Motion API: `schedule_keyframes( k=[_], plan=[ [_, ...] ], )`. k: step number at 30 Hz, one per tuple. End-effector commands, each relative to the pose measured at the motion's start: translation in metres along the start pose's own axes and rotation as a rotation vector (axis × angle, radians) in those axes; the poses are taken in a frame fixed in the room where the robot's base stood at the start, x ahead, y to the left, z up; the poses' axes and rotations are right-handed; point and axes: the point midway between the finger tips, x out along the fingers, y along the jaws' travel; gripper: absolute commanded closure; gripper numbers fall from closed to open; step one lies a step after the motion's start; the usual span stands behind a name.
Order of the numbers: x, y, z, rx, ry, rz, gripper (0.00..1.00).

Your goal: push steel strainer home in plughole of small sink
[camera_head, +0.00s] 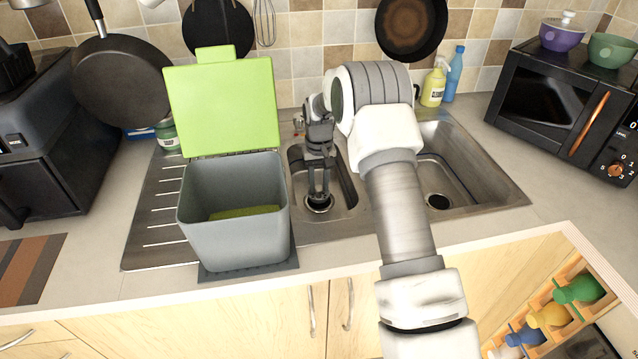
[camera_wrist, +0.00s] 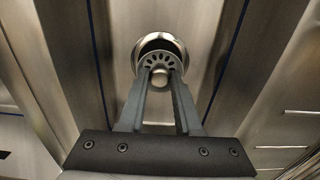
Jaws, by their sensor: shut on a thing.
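The steel strainer (camera_wrist: 158,63) is a round perforated disc with a small knob, seen in the wrist view. My gripper (camera_wrist: 160,80) is shut on its knob. The strainer sits at the round plughole (camera_wrist: 178,42), and a dark gap shows along the hole's far side. I cannot tell how deep the strainer sits. In the head view my gripper (camera_head: 319,196) reaches down into the small sink (camera_head: 342,205), with the strainer (camera_head: 319,204) at its fingertips, partly hidden by them.
A grey bin (camera_head: 235,235) with a raised green lid (camera_head: 222,105) stands close to the left of the small sink. The larger sink (camera_head: 470,185) is to the right, partly behind my arm. A spray bottle (camera_head: 434,84) and a blue bottle (camera_head: 455,72) stand behind it.

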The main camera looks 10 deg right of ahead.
Motion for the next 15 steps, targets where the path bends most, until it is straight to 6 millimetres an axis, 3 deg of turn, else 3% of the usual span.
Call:
schedule_keyframes(
  k=[15],
  plan=[
    [0.014, 0.000, 0.000, 0.000, 0.000, 0.000, 1.00]
  ],
)
